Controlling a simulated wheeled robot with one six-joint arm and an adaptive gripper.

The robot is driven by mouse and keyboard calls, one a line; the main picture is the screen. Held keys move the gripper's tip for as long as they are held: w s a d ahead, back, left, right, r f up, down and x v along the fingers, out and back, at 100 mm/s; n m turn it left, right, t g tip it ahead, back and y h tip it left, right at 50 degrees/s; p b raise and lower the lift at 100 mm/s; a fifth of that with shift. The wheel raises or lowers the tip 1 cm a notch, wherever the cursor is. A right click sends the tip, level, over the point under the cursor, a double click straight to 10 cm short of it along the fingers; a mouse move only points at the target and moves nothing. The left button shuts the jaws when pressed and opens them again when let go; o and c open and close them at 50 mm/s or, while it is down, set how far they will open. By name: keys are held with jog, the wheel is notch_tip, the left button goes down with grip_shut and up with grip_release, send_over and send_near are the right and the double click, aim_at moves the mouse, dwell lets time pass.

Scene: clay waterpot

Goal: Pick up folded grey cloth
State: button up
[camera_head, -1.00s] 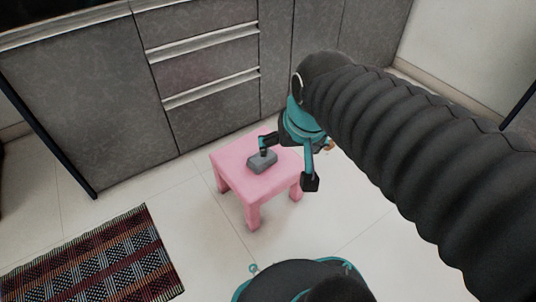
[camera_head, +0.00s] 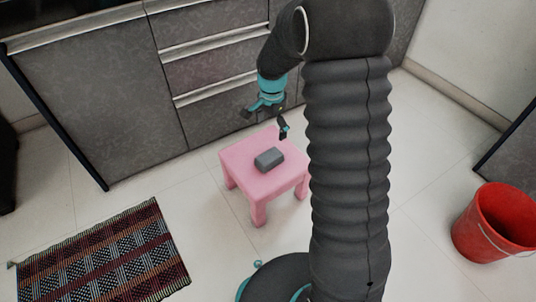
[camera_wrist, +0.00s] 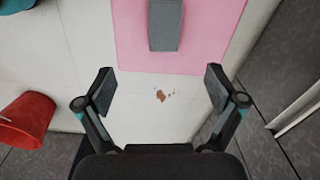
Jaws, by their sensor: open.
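The folded grey cloth (camera_head: 269,159) lies as a small block on top of the pink stool (camera_head: 240,160). In the wrist view the cloth (camera_wrist: 164,26) shows at the top edge, partly cut off, on the pink stool top (camera_wrist: 215,45). My gripper (camera_head: 266,123) is open and empty, raised above and beyond the stool's far edge, apart from the cloth.
Grey drawers (camera_head: 215,60) stand close behind the stool. A red bucket (camera_head: 495,222) stands at the right, also in the wrist view (camera_wrist: 27,118). A woven rug (camera_head: 105,255) lies at front left. Small brown bits (camera_wrist: 161,96) lie on the floor.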

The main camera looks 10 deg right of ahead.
aim_at(269, 156)
jog(key=shift+m, duration=0.3)
jog(key=f, duration=0.5)
jog(key=w+f+b, duration=0.1)
jog(key=f, duration=0.4)
jog(key=f+b, duration=0.1)
jog(key=f, duration=0.5)
jog(key=shift+w+f, duration=0.1)
jog(key=shift+w, duration=0.05)
jog(key=c, duration=1.2)
